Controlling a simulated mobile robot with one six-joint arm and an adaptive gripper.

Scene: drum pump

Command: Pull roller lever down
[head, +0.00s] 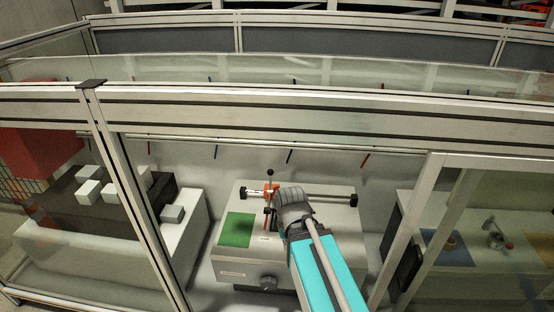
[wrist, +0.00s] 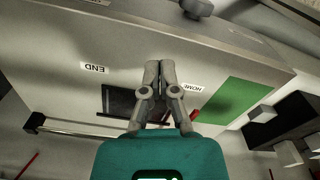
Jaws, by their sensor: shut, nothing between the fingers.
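The machine is a white box (head: 243,262) with a green patch (head: 237,229) on top; the patch also shows in the wrist view (wrist: 236,106). A horizontal rod (head: 325,196) crosses it, with an orange block near its left end. An upright lever with a dark ball knob (head: 269,171) stands by that block; which lever is the roller lever is unclear. In the head view my wrist hides part of the rod and box.
A dark slot (wrist: 118,100) lies beside the fingers. A round knob (head: 268,282) sits on the box front. Frame posts and glass panels (head: 487,240) enclose the cell. White blocks (head: 88,191) stand on a dark surface at the left.

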